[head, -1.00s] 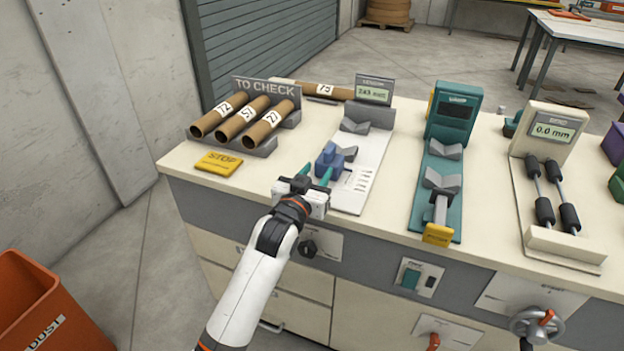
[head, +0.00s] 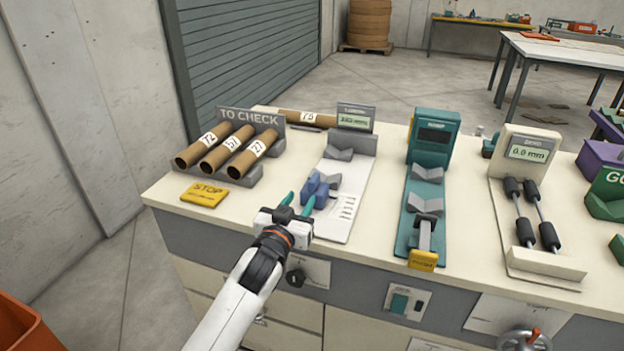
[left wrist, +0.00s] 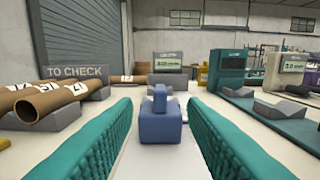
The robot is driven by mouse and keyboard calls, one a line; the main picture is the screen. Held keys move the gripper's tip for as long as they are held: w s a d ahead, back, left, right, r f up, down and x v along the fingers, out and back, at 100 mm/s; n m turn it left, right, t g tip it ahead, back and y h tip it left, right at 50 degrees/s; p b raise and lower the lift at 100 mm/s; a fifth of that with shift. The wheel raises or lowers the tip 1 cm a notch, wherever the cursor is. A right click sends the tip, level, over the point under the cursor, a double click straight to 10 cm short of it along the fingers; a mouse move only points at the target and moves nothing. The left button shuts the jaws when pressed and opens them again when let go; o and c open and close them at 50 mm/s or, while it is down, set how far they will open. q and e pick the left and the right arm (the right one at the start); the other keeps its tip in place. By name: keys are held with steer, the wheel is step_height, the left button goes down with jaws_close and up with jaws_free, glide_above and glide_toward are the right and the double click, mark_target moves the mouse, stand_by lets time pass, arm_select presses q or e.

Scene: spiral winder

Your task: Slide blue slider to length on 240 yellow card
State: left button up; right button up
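The blue slider (head: 318,190) sits on the white length gauge plate (head: 338,228), at its near V-block. The wrist view shows the slider (left wrist: 160,122) upright, centred between my fingers. My left gripper (head: 298,203) is open, its teal fingers pointing at the slider from the near side, with visible gaps on both sides in the wrist view. The length display (head: 355,117) shows a figure in mm that is too blurred to read surely. A yellow card (head: 204,194) reads STOP; its smaller line is not legible. My right gripper is not in view.
A TO CHECK rack (head: 250,118) holds several cardboard tubes at the left. Another tube (head: 308,118) lies behind the gauge. A teal gauge (head: 433,135) and a cream gauge (head: 530,150) stand to the right. Bare bench top (head: 385,200) lies between the gauges.

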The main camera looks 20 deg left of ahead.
mark_target(315, 177)
arm_select(q)
steer(key=w, duration=1)
steer(key=shift+w+d, duration=0.2)
steer(key=shift+w, duration=0.1)
steer(key=c, duration=0.8)
